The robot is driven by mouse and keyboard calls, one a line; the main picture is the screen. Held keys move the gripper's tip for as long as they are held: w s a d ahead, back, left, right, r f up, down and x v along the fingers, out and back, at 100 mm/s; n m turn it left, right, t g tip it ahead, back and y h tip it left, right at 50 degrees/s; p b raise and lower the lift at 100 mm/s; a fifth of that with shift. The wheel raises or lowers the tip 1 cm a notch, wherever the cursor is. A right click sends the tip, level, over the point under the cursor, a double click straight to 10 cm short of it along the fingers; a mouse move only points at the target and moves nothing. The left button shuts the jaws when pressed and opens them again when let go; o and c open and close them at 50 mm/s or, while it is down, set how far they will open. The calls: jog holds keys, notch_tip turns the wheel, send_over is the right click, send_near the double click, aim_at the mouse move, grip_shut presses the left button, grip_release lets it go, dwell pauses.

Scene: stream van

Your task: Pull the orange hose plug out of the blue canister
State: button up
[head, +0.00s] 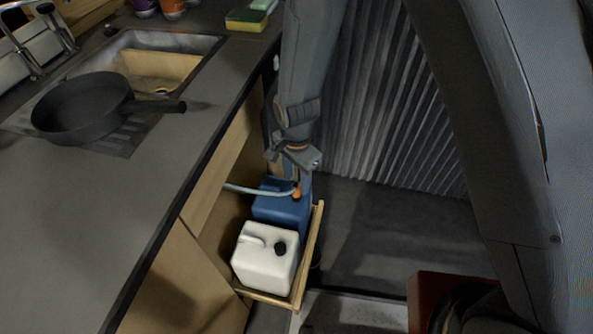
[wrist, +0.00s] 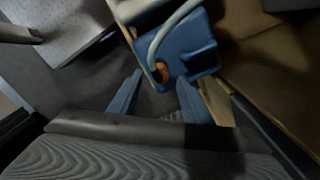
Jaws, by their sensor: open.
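The blue canister (head: 268,211) stands in the pulled-out wooden drawer, behind a white canister. The orange hose plug (head: 297,194) sits in its top, with a pale hose (head: 250,190) running left from it. The wrist view also shows the blue canister (wrist: 201,50), the orange plug (wrist: 162,72) and the curved hose (wrist: 170,27). My gripper (head: 303,184) is open and empty, pointing down above the plug. In the wrist view the plug appears between the fingertips of my gripper (wrist: 159,78). I cannot tell how much height separates them.
The white canister (head: 262,262) with a black cap stands in front in the drawer (head: 302,270). The counter (head: 100,225) with a black pan (head: 85,108) and a sink (head: 160,60) is on the left. A corrugated wall (head: 370,100) is behind.

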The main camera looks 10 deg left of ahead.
aim_at(296, 185)
jog(key=shift+f, duration=1.95)
jog(key=shift+c, duration=0.2)
grip_shut()
